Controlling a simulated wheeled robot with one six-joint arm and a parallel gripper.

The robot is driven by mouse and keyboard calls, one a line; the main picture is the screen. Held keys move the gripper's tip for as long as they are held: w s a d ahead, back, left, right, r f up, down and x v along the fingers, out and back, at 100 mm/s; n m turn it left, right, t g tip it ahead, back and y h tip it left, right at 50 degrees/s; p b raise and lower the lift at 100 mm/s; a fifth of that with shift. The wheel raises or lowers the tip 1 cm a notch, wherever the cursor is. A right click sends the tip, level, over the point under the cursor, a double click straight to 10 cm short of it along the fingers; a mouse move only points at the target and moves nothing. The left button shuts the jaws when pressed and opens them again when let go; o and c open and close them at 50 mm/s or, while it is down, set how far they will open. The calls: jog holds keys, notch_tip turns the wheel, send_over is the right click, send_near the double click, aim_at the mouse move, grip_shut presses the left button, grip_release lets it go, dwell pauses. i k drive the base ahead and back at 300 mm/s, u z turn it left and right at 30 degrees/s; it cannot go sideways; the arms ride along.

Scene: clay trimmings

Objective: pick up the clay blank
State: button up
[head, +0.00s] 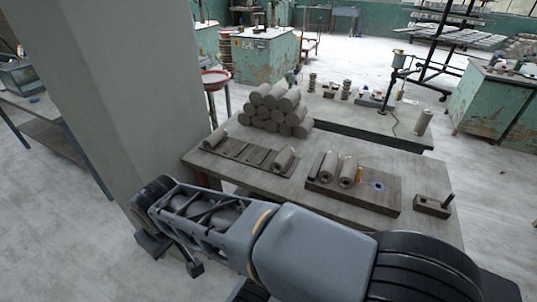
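Several grey clay cylinders (275,106) lie stacked in a pile on the workbench (190,160). One more grey cylinder (283,160) lies near the right end of a slotted dark board (250,155) in front of the pile. Two cylinders with holes in their ends (348,171) lie on a second board (383,201) to the right. I cannot tell which one is the clay blank. My arm crosses the foreground, and my gripper (172,254) is at its left end, low and left of the bench, apart from every cylinder. Its fingers are not clear enough to judge.
A square pillar (120,90) stands close behind my arm's left end. A small block (431,207) with a dark rod is at the bench's right. A lone cylinder (423,122) stands upright farther back. Green cabinets (265,55) stand behind.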

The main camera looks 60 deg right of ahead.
aim_at(281, 160)
jog(key=z, duration=0.35)
jog(key=i, duration=0.65)
jog(key=z, duration=1.1)
jog(key=i, duration=0.4)
jog(key=z, duration=0.45)
